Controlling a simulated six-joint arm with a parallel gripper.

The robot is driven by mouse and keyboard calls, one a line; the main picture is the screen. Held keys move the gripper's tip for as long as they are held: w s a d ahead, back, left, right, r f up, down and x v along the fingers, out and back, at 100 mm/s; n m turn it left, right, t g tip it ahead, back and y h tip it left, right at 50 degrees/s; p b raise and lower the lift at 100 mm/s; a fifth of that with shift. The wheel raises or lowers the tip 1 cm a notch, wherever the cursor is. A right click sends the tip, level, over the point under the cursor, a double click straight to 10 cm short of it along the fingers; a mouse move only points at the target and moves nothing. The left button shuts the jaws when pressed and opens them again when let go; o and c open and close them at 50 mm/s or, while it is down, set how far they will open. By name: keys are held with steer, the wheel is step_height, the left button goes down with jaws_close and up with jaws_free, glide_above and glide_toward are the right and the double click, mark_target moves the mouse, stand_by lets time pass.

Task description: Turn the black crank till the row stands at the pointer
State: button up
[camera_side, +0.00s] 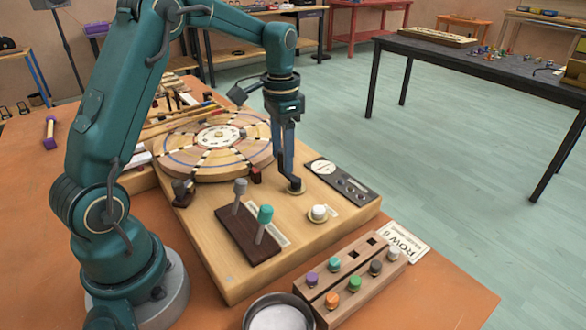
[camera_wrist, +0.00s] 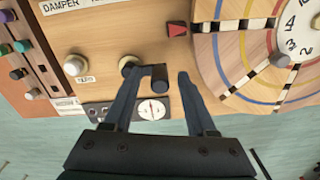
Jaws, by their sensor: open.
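The black crank (camera_wrist: 158,76) sits on the wooden board, its arm reaching right from a round base in the wrist view. My gripper (camera_wrist: 160,80) is open, its fingers on either side of the crank's knob; I cannot tell whether either touches it. In the side view, my gripper (camera_side: 291,184) points down at the crank's round base and hides most of the crank. The segmented wooden disc (camera_side: 180,160) has coloured rings, dark-and-light strips and a numbered white centre. A red pointer (camera_wrist: 178,29) lies at the disc's edge. A card (camera_side: 403,241) reads ROW 6.
A white knob (camera_side: 318,213) stands close to the crank. A dark block with grey and teal levers (camera_side: 264,225) is on the board. A dark plate with a white dial (camera_side: 351,187) lies beyond. A peg rack (camera_side: 372,279) and round bowl (camera_side: 279,322) are in front.

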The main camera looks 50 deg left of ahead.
jaws_close()
steer(key=shift+s, duration=0.1)
steer(key=n, duration=0.1)
steer(key=s+n, duration=0.1)
steer(key=n, duration=0.1)
steer(key=shift+d, duration=0.1)
steer(key=shift+s+d+n, duration=0.1)
steer(key=shift+s+n, duration=0.15)
steer(key=shift+n, duration=0.45)
steer(key=shift+s+d+n, duration=0.1)
steer(key=shift+s+n, duration=0.1)
steer(key=shift+n, duration=0.5)
jaws_free()
